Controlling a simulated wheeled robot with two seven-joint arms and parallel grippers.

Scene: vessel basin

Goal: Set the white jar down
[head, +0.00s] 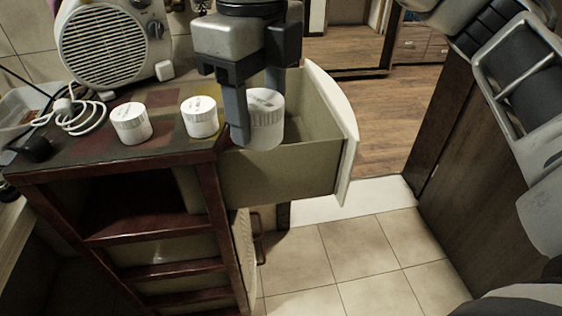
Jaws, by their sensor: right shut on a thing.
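My right gripper (256,112) comes down from the top and is shut on a white jar (266,122). This jar has a ribbed white lid and a paler body, and stands upright between the fingers. One finger covers its left side. In the picture the jar overlaps the open drawer (318,157), just right of the cabinet top's corner; I cannot tell its height over the drawer floor. Two similar white jars, one at the left (131,123) and one nearer the gripper (199,117), stand on the cabinet top (165,152). My left gripper is out of view.
A white fan heater (104,43) with a coiled white cable (84,117) is at the back left of the cabinet top. A small dark object (36,149) lies at the left edge. The drawer sticks out to the right over the tiled floor (340,250).

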